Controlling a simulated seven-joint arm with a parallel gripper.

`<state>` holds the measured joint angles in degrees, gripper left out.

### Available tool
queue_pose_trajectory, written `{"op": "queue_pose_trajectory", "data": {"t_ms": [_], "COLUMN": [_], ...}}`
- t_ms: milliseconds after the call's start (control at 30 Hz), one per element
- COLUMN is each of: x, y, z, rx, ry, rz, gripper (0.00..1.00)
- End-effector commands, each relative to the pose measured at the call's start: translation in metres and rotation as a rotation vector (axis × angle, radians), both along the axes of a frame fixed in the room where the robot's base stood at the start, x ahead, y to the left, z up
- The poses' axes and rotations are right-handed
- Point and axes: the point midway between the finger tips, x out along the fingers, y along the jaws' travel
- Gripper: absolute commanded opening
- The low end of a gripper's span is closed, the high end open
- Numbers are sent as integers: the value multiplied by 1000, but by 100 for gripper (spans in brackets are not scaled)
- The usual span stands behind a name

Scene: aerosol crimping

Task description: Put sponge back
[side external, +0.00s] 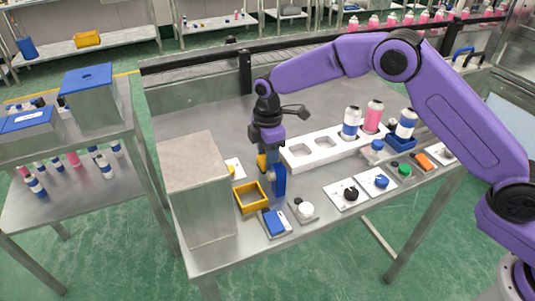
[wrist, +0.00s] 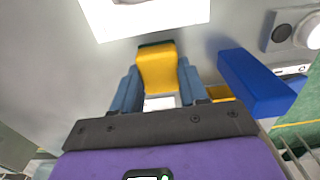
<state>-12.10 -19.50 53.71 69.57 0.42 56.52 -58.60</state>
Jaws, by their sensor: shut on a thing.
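The yellow sponge (side external: 262,162) with a green layer is held by my gripper (side external: 264,158) above the steel table. In the wrist view the sponge (wrist: 158,70) sits between the two blue-grey fingers (wrist: 157,88), which are shut on it. A small open yellow tray (side external: 250,198) lies on the table below and in front of the gripper in the side view. Only a bit of yellow, probably that tray (wrist: 220,93), shows beside the right finger in the wrist view. How high the sponge is above the table is hard to tell.
An upright blue block (side external: 279,180) stands close beside the gripper; it also shows at right in the wrist view (wrist: 250,80). A white rack (side external: 300,157) with bottles is to the right. A large steel box (side external: 200,190) stands left. Knobs and a blue device (side external: 274,222) line the front edge.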

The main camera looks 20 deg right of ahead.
Motion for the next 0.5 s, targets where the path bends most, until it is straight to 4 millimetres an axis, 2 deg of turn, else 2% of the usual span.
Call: {"op": "queue_pose_trajectory", "data": {"t_ms": [267, 300, 333, 367, 500], "x": [0, 0, 0, 0, 0], "y": [0, 0, 0, 0, 0], "z": [-3, -2, -2, -2, -2], "rx": [0, 0, 0, 0, 0], "ry": [0, -1, -1, -1, -1], "rz": [0, 0, 0, 0, 0], "gripper": [5, 56, 66, 68, 68]}}
